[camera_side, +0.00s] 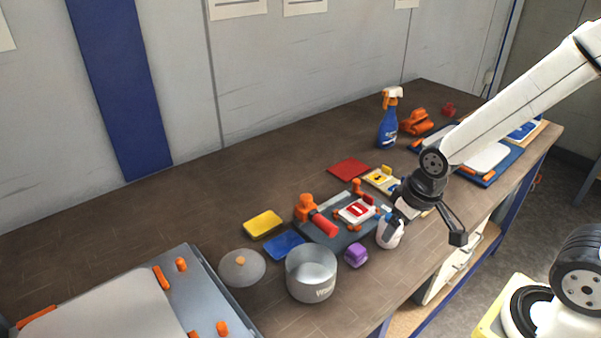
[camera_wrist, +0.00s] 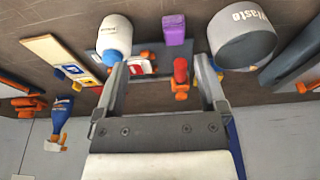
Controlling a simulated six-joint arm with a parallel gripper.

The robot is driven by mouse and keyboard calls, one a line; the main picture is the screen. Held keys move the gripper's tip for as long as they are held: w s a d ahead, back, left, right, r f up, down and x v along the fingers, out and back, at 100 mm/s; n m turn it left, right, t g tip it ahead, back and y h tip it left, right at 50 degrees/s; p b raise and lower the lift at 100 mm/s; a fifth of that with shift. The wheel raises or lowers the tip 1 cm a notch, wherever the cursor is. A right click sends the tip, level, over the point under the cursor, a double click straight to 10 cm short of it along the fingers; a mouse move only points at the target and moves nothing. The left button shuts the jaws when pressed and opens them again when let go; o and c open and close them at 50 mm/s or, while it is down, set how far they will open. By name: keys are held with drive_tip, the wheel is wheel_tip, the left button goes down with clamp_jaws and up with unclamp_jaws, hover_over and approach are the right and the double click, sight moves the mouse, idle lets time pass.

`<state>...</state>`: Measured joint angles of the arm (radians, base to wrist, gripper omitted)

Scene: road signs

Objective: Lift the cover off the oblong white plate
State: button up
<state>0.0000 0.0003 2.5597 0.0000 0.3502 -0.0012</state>
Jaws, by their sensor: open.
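My gripper (camera_side: 424,222) is open and empty above the bench's front edge; its two fingers also show in the wrist view (camera_wrist: 162,78). A large white plate (camera_side: 100,312) with rounded corners lies on a grey board at front left, partly out of frame. Another white plate (camera_side: 488,158) lies on a blue board at right, partly behind my arm. I cannot tell which is the oblong plate. A grey round lid (camera_side: 241,269) with an orange knob lies on the bench, apart from both; no cover is clearly visible on either plate.
A grey waste pot (camera_side: 312,274), purple block (camera_side: 355,255) and white bottle (camera_side: 390,234) stand near my gripper. A dark fixture (camera_side: 328,236) holds a red-and-white sign (camera_side: 357,211). A blue spray bottle (camera_side: 388,120) stands behind. The bench's back left is clear.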

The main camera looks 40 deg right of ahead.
drive_tip(key=shift+w, duration=0.1)
drive_tip(key=n+g, duration=0.2)
drive_tip(key=n, duration=1.5)
approach(360, 205)
drive_tip(key=shift+s+d+r, duration=0.15)
drive_tip(key=shift+d+r, duration=0.05)
drive_tip(key=shift+d, duration=0.3)
drive_tip(key=shift+s+d+r, duration=0.15)
drive_tip(key=shift+s+d, duration=0.05)
drive_tip(key=shift+d, duration=0.25)
drive_tip(key=shift+w+d+f+n+g, duration=0.15)
drive_tip(key=shift+w+d+n+g, duration=0.15)
drive_tip(key=shift+n, duration=0.2)
drive_tip(key=shift+f, duration=0.15)
drive_tip(key=shift+f, duration=3.75)
